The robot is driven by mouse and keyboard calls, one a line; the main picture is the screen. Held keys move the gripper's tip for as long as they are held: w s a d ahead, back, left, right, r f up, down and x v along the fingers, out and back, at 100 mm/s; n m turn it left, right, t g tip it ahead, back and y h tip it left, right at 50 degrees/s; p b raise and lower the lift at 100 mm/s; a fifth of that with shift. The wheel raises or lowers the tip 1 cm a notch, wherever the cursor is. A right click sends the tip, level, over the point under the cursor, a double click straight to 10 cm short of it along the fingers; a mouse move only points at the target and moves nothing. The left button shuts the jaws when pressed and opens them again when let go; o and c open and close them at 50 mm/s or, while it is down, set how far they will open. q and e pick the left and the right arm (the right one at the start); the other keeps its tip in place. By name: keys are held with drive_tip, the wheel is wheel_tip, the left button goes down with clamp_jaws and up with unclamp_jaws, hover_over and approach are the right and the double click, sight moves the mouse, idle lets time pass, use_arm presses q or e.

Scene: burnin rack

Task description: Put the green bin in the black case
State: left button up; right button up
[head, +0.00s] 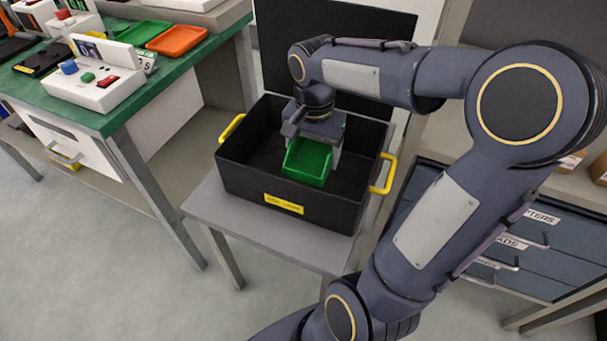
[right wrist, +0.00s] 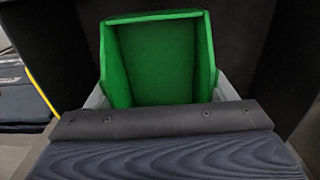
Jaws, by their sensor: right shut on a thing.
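The green bin (head: 307,163) is in my right gripper (head: 314,150), inside the opening of the black case (head: 250,179). The gripper is shut on the bin, with a finger showing beside it. The bin also shows in the right wrist view (right wrist: 158,62), its open side facing the camera. I cannot tell whether its underside touches the case floor. The black case has yellow handles, a yellow label and a raised lid (head: 280,45) at the back. It stands on a small grey table (head: 215,205). My left gripper is not in view.
A green-topped bench (head: 120,118) at the left holds a white box with knobs (head: 95,85), a green tray (head: 143,33) and an orange tray (head: 177,40). Blue drawers (head: 520,235) stand at the right. Floor is clear at lower left.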

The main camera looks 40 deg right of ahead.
wheel_tip(320, 180, down, 9)
drive_tip(key=b, duration=0.3)
drive_tip(key=o, duration=1)
drive_tip(key=shift+f, duration=0.1)
wheel_tip(320, 180, up, 8)
drive_tip(key=p, duration=0.3)
drive_tip(key=shift+f, duration=0.1)
